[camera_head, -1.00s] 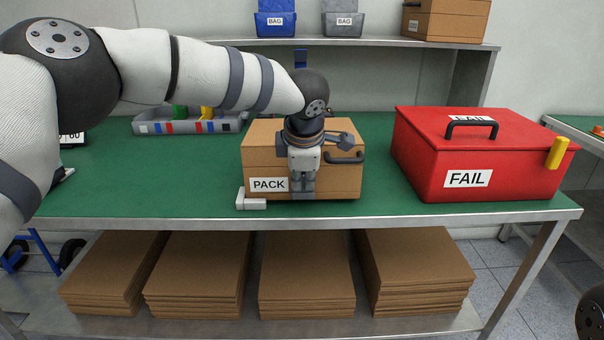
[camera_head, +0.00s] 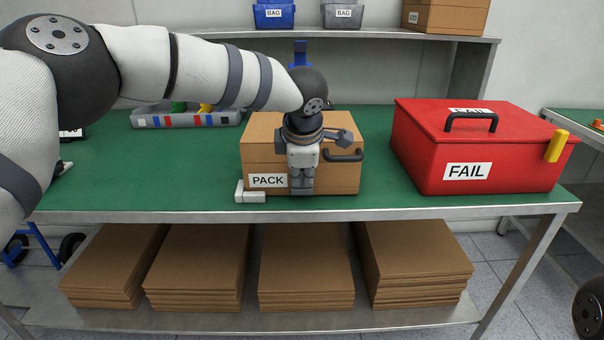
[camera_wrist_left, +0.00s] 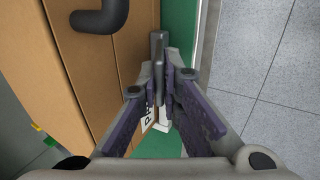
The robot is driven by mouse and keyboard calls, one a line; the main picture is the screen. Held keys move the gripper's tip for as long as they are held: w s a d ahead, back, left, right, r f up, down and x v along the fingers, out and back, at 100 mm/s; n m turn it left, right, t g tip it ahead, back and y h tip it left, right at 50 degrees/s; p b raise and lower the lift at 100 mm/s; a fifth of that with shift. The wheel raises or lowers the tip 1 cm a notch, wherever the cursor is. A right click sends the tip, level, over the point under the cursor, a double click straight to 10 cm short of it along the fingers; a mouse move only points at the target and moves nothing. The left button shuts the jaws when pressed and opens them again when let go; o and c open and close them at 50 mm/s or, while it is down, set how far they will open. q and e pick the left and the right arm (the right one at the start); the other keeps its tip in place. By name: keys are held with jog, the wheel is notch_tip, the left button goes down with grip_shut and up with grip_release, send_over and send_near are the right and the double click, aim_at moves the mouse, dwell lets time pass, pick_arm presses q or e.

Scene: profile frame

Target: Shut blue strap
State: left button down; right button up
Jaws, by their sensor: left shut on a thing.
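The brown PACK box (camera_head: 262,155) stands shut on the green table, with a dark handle on its front. A blue upright piece (camera_head: 300,50), perhaps the blue strap, rises behind my left wrist; its lower part is hidden. My left gripper (camera_head: 302,186) points down close against the box's front, right of the PACK label. In the left wrist view its fingers (camera_wrist_left: 160,85) are closed together around a narrow grey piece (camera_wrist_left: 158,48) beside the box front (camera_wrist_left: 120,50). What that piece belongs to is unclear. My right gripper is out of view.
A white L-shaped piece (camera_head: 249,196) lies at the box's front left corner. A red FAIL case (camera_head: 420,155) stands to the right. A grey tray (camera_head: 188,121) is behind left. The table's front left is clear.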

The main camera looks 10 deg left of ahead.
pick_arm(q)
jog(key=c, duration=2)
grip_release()
jog(key=shift+c, duration=0.2)
